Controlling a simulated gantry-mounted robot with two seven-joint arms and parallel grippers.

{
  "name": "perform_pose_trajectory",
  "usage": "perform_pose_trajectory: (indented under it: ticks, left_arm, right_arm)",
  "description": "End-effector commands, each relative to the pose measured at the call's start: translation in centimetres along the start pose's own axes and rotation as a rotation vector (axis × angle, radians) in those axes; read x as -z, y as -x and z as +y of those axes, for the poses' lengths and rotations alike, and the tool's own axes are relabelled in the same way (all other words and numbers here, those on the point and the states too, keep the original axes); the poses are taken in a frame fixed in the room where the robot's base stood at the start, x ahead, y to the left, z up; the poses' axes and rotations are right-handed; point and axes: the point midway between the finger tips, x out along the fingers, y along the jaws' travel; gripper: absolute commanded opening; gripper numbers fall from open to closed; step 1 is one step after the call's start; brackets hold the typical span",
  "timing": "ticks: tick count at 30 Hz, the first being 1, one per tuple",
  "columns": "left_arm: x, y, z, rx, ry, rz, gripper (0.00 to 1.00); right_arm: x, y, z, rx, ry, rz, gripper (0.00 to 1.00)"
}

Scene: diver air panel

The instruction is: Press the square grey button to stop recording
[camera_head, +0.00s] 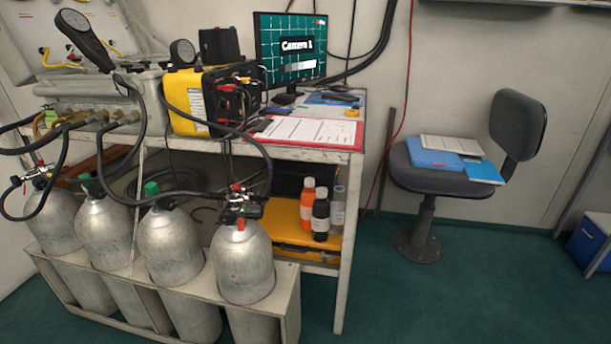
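No square grey button can be made out in the head view. A grey panel box (95,92) with brass fittings and hoses is at the far left of the table. Neither of my grippers is in view.
Several grey gas cylinders (167,245) stand in a rack (289,308) before the table (345,160). A red clipboard (357,137) lies on it. A chair (433,183) stands right. The green floor (480,290) is clear.

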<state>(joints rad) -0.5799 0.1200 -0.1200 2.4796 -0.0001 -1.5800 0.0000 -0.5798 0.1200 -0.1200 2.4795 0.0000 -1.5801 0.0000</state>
Motion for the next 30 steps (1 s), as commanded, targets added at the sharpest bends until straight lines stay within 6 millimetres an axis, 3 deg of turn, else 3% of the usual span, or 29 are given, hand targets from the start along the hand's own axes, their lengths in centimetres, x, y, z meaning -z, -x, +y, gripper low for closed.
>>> perform_pose_trajectory:
  ticks: [7, 15, 30]
  left_arm:
    - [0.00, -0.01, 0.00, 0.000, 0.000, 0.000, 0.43]
    - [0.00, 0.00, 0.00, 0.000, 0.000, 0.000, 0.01]
    - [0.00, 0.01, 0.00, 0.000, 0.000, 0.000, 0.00]
  right_arm:
    - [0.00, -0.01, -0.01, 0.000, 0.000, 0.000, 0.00]
    - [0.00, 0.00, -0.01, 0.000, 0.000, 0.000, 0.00]
    - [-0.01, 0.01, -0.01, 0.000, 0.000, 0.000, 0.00]
